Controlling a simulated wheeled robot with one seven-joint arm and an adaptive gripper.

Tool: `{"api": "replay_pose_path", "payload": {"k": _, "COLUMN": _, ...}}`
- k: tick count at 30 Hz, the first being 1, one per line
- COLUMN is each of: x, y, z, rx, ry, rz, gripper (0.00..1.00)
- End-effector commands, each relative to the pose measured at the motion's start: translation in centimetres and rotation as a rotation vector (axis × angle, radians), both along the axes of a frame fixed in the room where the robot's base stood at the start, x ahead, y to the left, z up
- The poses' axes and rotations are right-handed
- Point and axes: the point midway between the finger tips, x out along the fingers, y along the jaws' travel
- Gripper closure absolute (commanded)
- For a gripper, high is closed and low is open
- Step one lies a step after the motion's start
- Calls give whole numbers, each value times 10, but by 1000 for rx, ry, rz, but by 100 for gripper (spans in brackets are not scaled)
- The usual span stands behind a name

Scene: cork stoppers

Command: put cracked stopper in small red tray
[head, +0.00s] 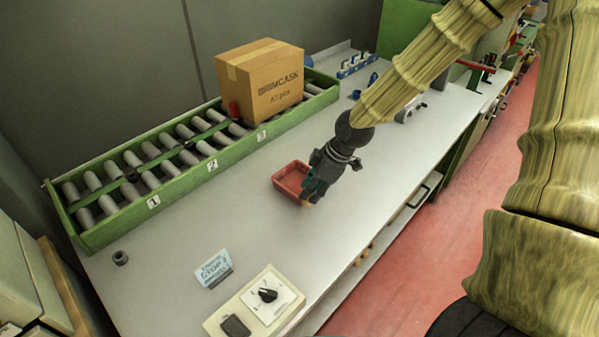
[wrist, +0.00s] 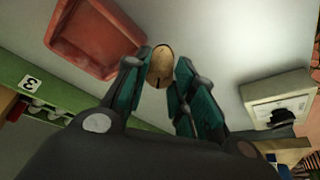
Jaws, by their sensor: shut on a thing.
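The small red tray (head: 290,178) lies on the grey bench top near the middle in the head view. It also shows at upper left in the wrist view (wrist: 97,40) and its visible floor looks empty. My gripper (head: 313,197) is at the tray's right side in the head view. In the wrist view my gripper (wrist: 161,75) is shut on a tan cork stopper (wrist: 160,66) with a dark crack-like line at its lower edge. The stopper is beside the tray in that view, not over it. Its height above the bench is hard to tell.
A green roller conveyor (head: 165,170) with numbered lanes and a cardboard box (head: 262,82) runs along the back. A control box with a knob (head: 260,298), a small sign (head: 214,268) and a dark ring (head: 120,258) sit at the near end. Bench around the tray is clear.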

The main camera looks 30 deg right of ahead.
Motion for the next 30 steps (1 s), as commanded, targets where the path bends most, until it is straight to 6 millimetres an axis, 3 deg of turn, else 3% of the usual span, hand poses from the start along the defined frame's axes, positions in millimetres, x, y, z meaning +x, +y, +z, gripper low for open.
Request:
{"api": "replay_pose_path", "payload": {"k": 6, "x": 44, "y": -10, "z": -3, "rx": 0, "ry": 0, "rz": -1, "gripper": 83}}
{"api": "replay_pose_path", "payload": {"k": 15, "x": 94, "y": -22, "z": -8, "rx": 0, "ry": 1, "rz": -2, "gripper": 83}}
{"api": "replay_pose_path", "payload": {"k": 21, "x": 109, "y": -25, "z": -10, "rx": 1, "ry": 1, "rz": -1, "gripper": 83}}
{"api": "replay_pose_path", "payload": {"k": 30, "x": 110, "y": -26, "z": -23, "rx": 1, "ry": 3, "rz": -1, "gripper": 83}}
